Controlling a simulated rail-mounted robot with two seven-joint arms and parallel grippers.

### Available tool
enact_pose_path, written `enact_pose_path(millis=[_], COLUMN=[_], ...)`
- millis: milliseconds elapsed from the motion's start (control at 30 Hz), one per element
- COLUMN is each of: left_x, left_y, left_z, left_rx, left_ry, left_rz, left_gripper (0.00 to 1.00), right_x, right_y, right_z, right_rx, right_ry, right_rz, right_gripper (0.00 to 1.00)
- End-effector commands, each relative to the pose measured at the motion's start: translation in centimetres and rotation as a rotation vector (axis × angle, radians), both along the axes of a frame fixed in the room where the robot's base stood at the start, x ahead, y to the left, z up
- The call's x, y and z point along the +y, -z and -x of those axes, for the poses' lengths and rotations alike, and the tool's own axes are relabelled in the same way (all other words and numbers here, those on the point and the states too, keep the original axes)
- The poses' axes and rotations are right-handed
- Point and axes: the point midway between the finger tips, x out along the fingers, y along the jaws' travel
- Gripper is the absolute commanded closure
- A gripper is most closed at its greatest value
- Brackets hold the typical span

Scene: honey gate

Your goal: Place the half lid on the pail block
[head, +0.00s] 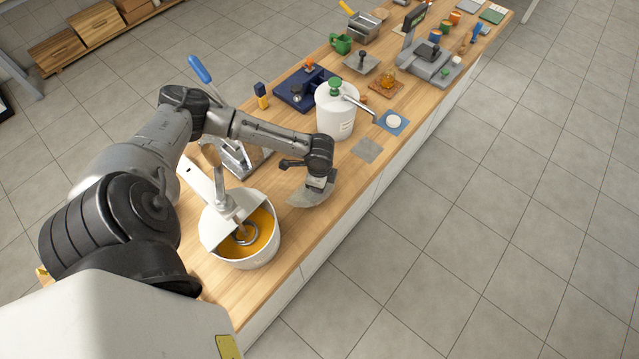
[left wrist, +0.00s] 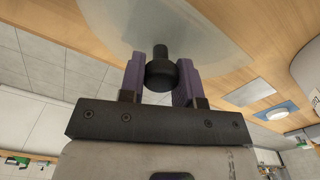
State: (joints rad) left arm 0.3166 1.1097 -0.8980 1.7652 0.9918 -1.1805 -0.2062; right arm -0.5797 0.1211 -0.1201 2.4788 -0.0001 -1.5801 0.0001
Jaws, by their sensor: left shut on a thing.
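My left gripper (head: 319,183) is shut on the black knob (left wrist: 161,73) of the half lid. The half lid (head: 308,197) is a pale, see-through half disc over the counter, right of the pail; it also shows in the left wrist view (left wrist: 190,28). I cannot tell whether it touches the counter. The white pail (head: 262,256) holds amber honey and a metal stirrer. A grey half cover (head: 216,228) lies over its left side, and the right side is open. I cannot make out a separate pail block. My right gripper is not in view.
Behind the left gripper stand a white tank (head: 336,122) with a green knob and spout, a grey square plate (head: 367,150) and a blue mat (head: 402,129) with a white disc. The wooden counter (head: 275,296) has a front edge close to the pail. More tools crowd the far end.

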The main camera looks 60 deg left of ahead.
Motion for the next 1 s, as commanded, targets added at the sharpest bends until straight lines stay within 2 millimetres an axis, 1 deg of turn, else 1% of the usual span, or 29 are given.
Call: enact_pose_path(millis=[233, 267, 500, 533, 733, 833, 933, 1000], left_x=[0.0, 0.0, 0.0, 0.0, 0.0, 0.0, 0.0, 0.1], left_y=[0.3, 0.3, 0.3, 0.3, 0.3, -0.1, -1.2, -2.4], left_z=[0.0, 0.0, 0.0, 0.0, 0.0, 0.0, -0.1, -0.1], left_rx=[0.0, 0.0, 0.0, 0.0, 0.0, -0.001, -0.002, -0.004], left_ry=[0.0, 0.0, 0.0, 0.0, 0.0, 0.0, 0.001, 0.001], left_rz=[0.0, 0.0, 0.0, 0.0, 0.0, -0.001, -0.001, -0.002], left_gripper=[0.94, 0.68, 0.45, 0.44, 0.44, 0.44, 0.44, 0.44], right_x=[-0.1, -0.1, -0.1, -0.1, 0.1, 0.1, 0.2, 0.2], right_y=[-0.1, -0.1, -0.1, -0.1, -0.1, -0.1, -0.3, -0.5], right_z=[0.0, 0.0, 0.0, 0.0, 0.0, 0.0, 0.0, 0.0], right_rx=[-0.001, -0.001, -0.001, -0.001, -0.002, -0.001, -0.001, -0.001], right_ry=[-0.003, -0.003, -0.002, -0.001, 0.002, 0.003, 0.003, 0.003], right_rz=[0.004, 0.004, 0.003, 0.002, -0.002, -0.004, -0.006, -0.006], right_gripper=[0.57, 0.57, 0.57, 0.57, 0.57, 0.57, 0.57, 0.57])
